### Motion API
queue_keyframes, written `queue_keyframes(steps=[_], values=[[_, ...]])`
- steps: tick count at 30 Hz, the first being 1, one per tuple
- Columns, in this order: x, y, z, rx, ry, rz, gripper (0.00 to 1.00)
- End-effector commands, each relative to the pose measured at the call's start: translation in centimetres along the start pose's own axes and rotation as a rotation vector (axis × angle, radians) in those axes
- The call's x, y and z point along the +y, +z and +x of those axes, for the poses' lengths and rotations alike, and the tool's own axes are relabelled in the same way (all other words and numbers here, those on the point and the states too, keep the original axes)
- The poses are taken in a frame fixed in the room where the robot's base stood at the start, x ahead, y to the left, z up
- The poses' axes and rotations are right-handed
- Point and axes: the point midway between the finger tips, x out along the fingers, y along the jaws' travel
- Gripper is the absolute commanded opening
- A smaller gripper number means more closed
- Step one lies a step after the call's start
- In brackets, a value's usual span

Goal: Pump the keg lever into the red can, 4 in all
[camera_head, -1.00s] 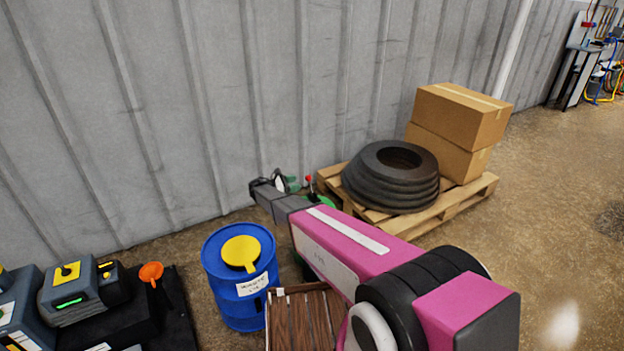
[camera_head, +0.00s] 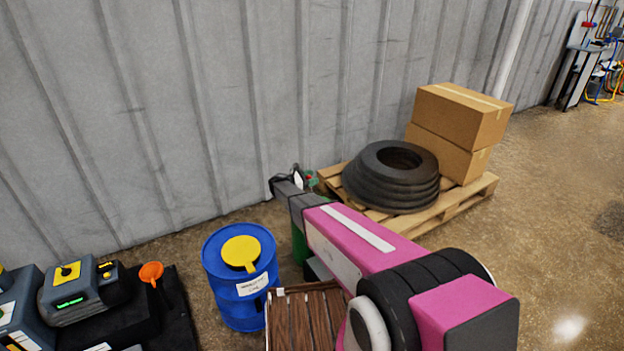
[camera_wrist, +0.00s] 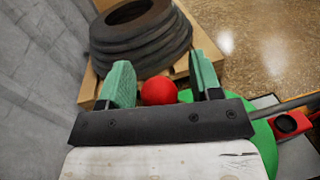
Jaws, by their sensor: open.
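In the wrist view my gripper (camera_wrist: 162,74) is open, its two green fingers apart. A red ball knob (camera_wrist: 158,91), which looks like the lever's end, shows in the gap between them; I cannot tell whether either finger touches it. The green keg (camera_wrist: 264,133) is partly hidden below my gripper. A red can with a dark round opening (camera_wrist: 301,122) is at the right edge, beside a grey pipe. In the head view my gripper (camera_head: 300,179) is near the wall, and a strip of the green keg (camera_head: 298,245) shows beside my arm. The can is hidden there.
A pallet (camera_head: 455,205) with stacked tyres (camera_head: 392,190) and cardboard boxes (camera_head: 462,115) stands just beyond my gripper. A blue drum (camera_head: 238,298) and a wooden crate (camera_head: 305,320) stand left of and below my arm. The corrugated wall (camera_head: 200,110) is close behind. Open floor lies right.

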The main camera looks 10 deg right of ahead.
Motion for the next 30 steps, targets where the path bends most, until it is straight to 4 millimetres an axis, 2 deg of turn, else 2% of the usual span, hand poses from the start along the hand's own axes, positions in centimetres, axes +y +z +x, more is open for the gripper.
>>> queue_keyframes(steps=[9,14,15,23,30], values=[[0.0,0.0,0.3,0.0,0.0,0.0,0.58],[0.0,0.0,0.2,0.0,0.001,0.0,0.06],[0.0,0.0,0.2,0.0,0.001,0.0,0.0],[-0.1,0.1,0.3,0.004,0.002,0.023,0.0],[-1.0,0.6,0.4,0.023,0.002,0.133,0.0]])
